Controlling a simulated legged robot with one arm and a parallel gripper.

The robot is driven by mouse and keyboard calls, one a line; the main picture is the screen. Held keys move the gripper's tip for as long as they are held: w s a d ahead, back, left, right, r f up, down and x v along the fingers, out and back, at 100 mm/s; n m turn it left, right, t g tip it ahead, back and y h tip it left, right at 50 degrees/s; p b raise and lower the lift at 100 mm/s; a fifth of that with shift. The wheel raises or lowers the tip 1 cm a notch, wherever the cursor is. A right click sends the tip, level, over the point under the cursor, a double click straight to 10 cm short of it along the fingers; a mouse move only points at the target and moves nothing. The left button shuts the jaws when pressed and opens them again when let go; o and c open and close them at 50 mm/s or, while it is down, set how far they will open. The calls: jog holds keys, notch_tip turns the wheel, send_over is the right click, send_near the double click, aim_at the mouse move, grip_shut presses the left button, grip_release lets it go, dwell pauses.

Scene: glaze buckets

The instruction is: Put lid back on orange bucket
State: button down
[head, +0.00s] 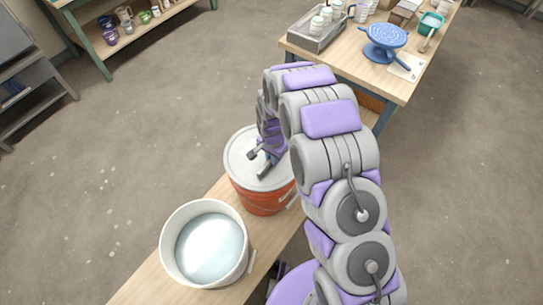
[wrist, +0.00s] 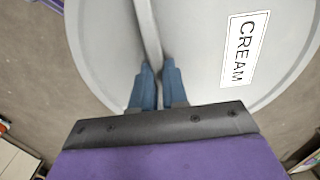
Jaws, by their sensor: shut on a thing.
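The orange bucket (head: 262,200) stands on a wooden bench, with a round pale grey lid (head: 240,160) over its top. In the head view the lid lines up with the rim; I cannot tell whether it is fully seated. My gripper (head: 261,164) is over the lid, pointing down. In the wrist view my gripper (wrist: 157,72) is shut on the raised strip handle (wrist: 148,32) across the lid (wrist: 195,60). The lid carries a white label (wrist: 245,48) reading CREAM. My arm hides the bucket's right side.
An open white bucket (head: 168,246) of pale liquid stands left of the orange one on the narrow bench (head: 140,287). A table (head: 345,62) at the back holds a blue turntable (head: 385,38) and a grey tray (head: 312,38). The floor between is clear.

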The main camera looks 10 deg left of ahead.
jog(key=shift+f, duration=0.5)
dwell(0.8)
jog(key=c, duration=1.1)
grip_release()
jog(key=shift+o, duration=0.4)
jog(key=o, duration=0.4)
jog(key=shift+o, duration=0.2)
jog(key=shift+r, duration=0.15)
jog(key=shift+r+p, duration=1.1)
jog(key=shift+r, duration=2.3)
jog(key=shift+c, duration=0.5)
